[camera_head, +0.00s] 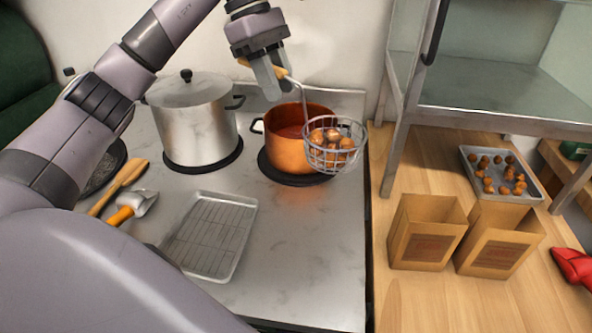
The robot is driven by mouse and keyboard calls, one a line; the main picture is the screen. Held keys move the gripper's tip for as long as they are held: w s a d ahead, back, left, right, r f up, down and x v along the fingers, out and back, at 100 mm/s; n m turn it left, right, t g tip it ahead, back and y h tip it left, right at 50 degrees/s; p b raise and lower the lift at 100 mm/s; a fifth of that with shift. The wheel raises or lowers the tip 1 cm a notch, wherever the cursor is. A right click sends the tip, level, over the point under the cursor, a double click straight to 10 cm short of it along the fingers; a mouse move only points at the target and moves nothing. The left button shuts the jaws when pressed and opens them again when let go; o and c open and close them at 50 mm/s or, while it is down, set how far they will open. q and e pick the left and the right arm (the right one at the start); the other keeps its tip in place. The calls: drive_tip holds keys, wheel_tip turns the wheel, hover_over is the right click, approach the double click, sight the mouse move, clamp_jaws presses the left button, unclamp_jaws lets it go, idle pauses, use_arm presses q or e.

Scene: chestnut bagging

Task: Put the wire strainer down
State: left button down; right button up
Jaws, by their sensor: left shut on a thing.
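The wire strainer (345,163) is a round wire basket with a long wire neck and a wooden handle (262,70). It holds several brown chestnuts (330,142). My left gripper (272,84) is shut on the wooden handle, and the basket hangs in front of the right side of the copper pot (285,152). The pot stands on the right burner with reddish liquid inside. Whether the basket touches the pot's rim cannot be told. My right gripper is not in view.
A lidded steel pot (192,125) stands left of the copper pot. A wire-rack tray (213,237) lies at the counter's front. A scoop (133,207) and wooden utensil (119,187) lie left. Paper bags (427,232) and a chestnut tray (500,174) are right. Counter right of the rack is clear.

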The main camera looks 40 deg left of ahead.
use_arm(q)
wheel_tip(320, 180, down, 16)
drive_tip(key=shift+r, duration=0.2)
drive_tip(key=shift+f, duration=0.1)
drive_tip(key=c, duration=1.2)
unclamp_jaws()
drive_tip(key=shift+f, duration=0.15)
drive_tip(key=o, duration=0.4)
drive_tip(key=shift+r, duration=0.2)
drive_tip(key=v, duration=1.2)
drive_tip(key=shift+d, duration=0.1)
